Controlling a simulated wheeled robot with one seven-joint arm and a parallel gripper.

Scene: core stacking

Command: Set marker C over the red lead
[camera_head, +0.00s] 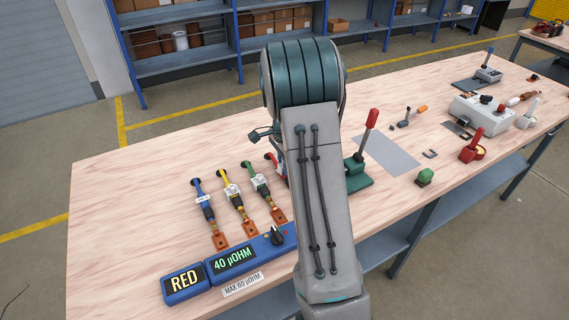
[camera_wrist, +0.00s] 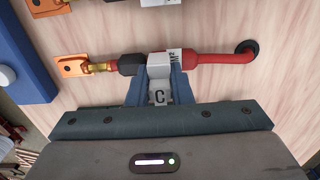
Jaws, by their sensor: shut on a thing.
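In the wrist view my gripper (camera_wrist: 160,77) is shut on marker C (camera_wrist: 159,97), a small white block with a black letter C. The marker's far end overlaps the red lead (camera_wrist: 216,57) in the picture, at the edge of its black sleeve, beside a white printed tag (camera_wrist: 174,56). I cannot tell whether it touches the lead. The red lead runs from a copper lug (camera_wrist: 71,66) at left to a dark hole at right. In the head view only a bit of the red lead (camera_head: 272,160) shows; my arm hides the gripper and marker.
Blue (camera_head: 200,190), yellow (camera_head: 227,182) and green (camera_head: 253,172) leads lie left of the red one, each with a white piece on it. A blue meter (camera_head: 183,284) reads RED and 40 µOHM. A green tool with a red lever (camera_head: 371,119) stands right of my arm.

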